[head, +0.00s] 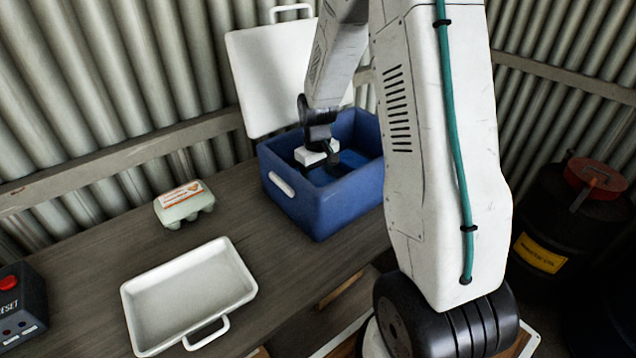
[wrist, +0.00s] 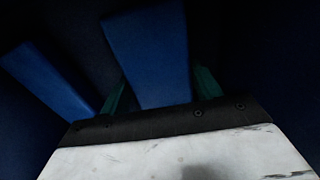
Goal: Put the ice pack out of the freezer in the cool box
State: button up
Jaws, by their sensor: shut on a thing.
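The blue cool box (head: 292,208) stands open on the bench, its white lid (head: 262,75) raised against the wall. My gripper (head: 332,163) reaches down inside it. In the wrist view my gripper (wrist: 160,88) has its green fingers on either side of a blue slab, the ice pack (wrist: 148,45), and is shut on it. Another blue slab (wrist: 45,80) lies to the left, apart from the held one, inside the dark box. In the head view the held pack is mostly hidden by my gripper and the box wall. The freezer cannot be made out.
A white tray (head: 190,290) and an egg carton (head: 184,203) sit on the bench left of the box. A control box with a red button (head: 10,284) is at the far left. A dark drum (head: 565,225) stands at right. The bench between tray and cool box is clear.

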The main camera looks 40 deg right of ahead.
jog(key=shift+f, duration=0.95)
jog(key=shift+f, duration=0.2)
jog(key=o, duration=1.4)
jog(key=shift+r, duration=0.15)
